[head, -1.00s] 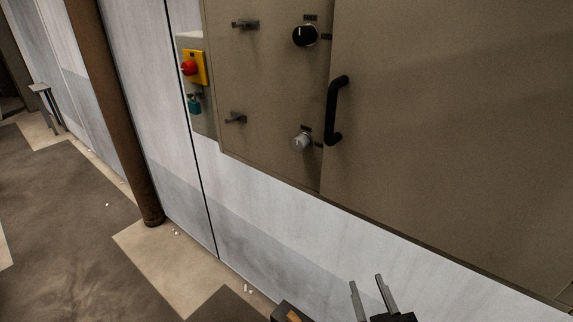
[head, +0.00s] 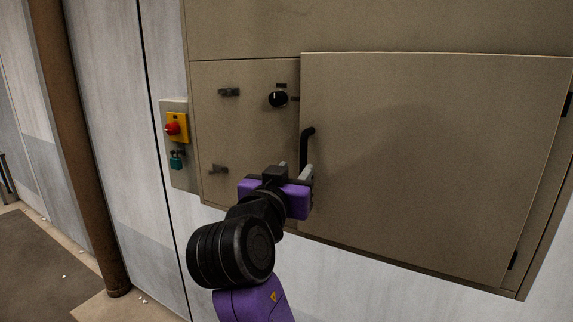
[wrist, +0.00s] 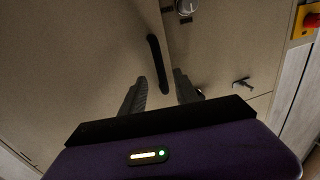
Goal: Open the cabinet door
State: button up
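The tan cabinet door (head: 430,160) looks shut in the head view, with dark hinges along its right side. Its black bar handle (head: 305,146) is upright near the door's left edge, and my arm hides its lower end. My gripper (head: 296,172) is at the lower part of the handle. In the wrist view, the two fingers of my gripper (wrist: 161,82) are apart, and the handle (wrist: 156,62) shows with its near end between them. I cannot tell whether either finger touches it.
Left of the door, the cabinet front has a black knob (head: 278,99) and two small latches (head: 229,92). A yellow switch box with a red knob (head: 173,129) and a teal padlock (head: 176,160) is farther left. A brown pipe (head: 80,150) runs down the wall. Floor shows at lower left.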

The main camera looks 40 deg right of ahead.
aim_at(302, 161)
jog(key=p+x, duration=0.1)
jog(key=x, duration=0.2)
jog(key=p+x, duration=0.1)
jog(key=x, duration=0.2)
jog(key=shift+w+d+r, duration=0.1)
jog(key=shift+w+r, duration=0.05)
jog(key=shift+r, duration=0.05)
jog(key=shift+w+d+f, duration=0.15)
jog(key=shift+w+d, duration=0.2)
jog(key=shift+d, duration=0.25)
grip_shut()
dwell(0.8)
